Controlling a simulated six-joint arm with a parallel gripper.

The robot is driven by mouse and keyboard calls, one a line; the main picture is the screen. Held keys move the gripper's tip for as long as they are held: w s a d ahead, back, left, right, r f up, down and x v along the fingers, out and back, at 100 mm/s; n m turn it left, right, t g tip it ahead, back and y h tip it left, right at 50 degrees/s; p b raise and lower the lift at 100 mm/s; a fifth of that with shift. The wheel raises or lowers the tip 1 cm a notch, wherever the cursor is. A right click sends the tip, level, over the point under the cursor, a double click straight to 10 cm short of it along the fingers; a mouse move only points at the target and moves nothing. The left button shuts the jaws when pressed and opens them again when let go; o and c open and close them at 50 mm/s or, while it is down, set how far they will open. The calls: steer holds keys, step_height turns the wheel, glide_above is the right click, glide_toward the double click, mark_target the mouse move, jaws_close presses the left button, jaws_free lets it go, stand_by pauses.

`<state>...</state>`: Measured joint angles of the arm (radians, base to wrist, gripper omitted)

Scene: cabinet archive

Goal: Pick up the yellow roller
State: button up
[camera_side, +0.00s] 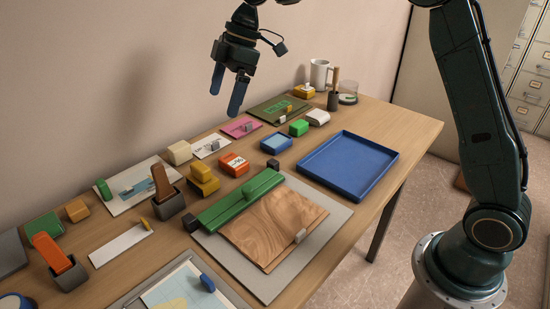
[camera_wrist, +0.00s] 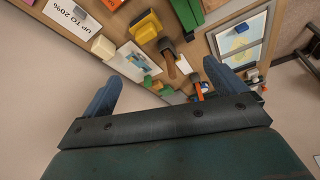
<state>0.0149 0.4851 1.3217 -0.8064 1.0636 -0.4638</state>
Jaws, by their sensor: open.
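A yellow two-part piece (camera_side: 203,180), with a rounded upper part on a wider base, stands on the wooden table left of the green bar; I take it as the yellow roller, though its shape is not fully clear. It also shows near the top of the wrist view (camera_wrist: 147,26). My gripper (camera_side: 224,103) is open and empty, high above the back of the table and well apart from the yellow piece. Its two blue fingers point down in the side view and spread wide in the wrist view (camera_wrist: 162,72).
A green bar (camera_side: 226,207) lies by a wooden board (camera_side: 272,228). An orange-and-white block (camera_side: 234,164) and a cream block (camera_side: 179,152) stand close to the yellow piece. A brown-handled tool (camera_side: 161,183) leans in a dark holder. An empty blue tray (camera_side: 348,164) lies right.

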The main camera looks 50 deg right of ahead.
mark_target(201, 165)
steer(key=w+a+f+n+g, duration=0.1)
steer(key=w+f+n, duration=0.3)
steer(key=f, duration=0.5)
steer(key=shift+w+g, duration=0.3)
steer(key=shift+w, duration=0.7)
steer(key=shift+a+f, duration=0.1)
steer(key=shift+x, duration=4.2)
steer(key=shift+a, duration=0.15)
steer(key=shift+x, duration=2.6)
steer(key=c, duration=1.2)
